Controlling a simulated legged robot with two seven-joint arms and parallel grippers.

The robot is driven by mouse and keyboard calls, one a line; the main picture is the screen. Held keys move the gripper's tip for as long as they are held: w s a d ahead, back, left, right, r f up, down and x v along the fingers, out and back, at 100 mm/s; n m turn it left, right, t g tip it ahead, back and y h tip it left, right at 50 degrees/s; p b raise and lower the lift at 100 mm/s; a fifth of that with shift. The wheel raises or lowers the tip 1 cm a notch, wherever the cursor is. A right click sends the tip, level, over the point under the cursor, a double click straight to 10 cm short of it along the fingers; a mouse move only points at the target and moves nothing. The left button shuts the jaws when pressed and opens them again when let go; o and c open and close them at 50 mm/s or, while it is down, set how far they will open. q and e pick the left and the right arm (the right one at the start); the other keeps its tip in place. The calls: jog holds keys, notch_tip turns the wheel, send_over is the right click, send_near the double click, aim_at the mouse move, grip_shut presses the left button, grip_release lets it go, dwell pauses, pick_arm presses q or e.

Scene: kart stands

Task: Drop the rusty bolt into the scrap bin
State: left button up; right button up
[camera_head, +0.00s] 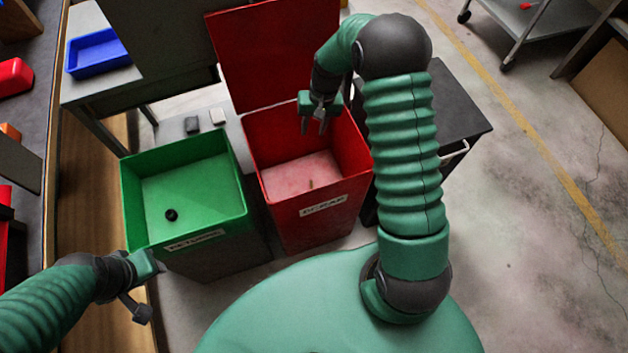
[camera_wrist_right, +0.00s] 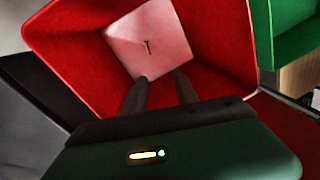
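The red scrap bin (camera_head: 325,205) stands in front of me with its lid raised at the back and a label on its front. A small bolt (camera_head: 310,184) lies on the pale floor of the bin; it also shows in the right wrist view (camera_wrist_right: 147,47). My right gripper (camera_head: 314,131) hangs over the bin's opening, fingers pointing down, apart and with nothing between them; the fingers also show in the right wrist view (camera_wrist_right: 160,80). My left gripper (camera_head: 146,290) is at the lower left beside the green bin, and its finger opening is not clear.
A green bin (camera_head: 240,190) with a dark round piece (camera_head: 171,215) inside stands left of the scrap bin. A dark cabinet (camera_head: 455,108) stands to the right. A blue tray (camera_head: 97,52) sits on a table at the back left.

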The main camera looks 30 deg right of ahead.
notch_tip(320, 180, up, 14)
jog(key=s+d+p, duration=0.1)
jog(key=d+p, duration=0.1)
jog(key=shift+r, duration=0.2)
jog(key=shift+d, duration=0.1)
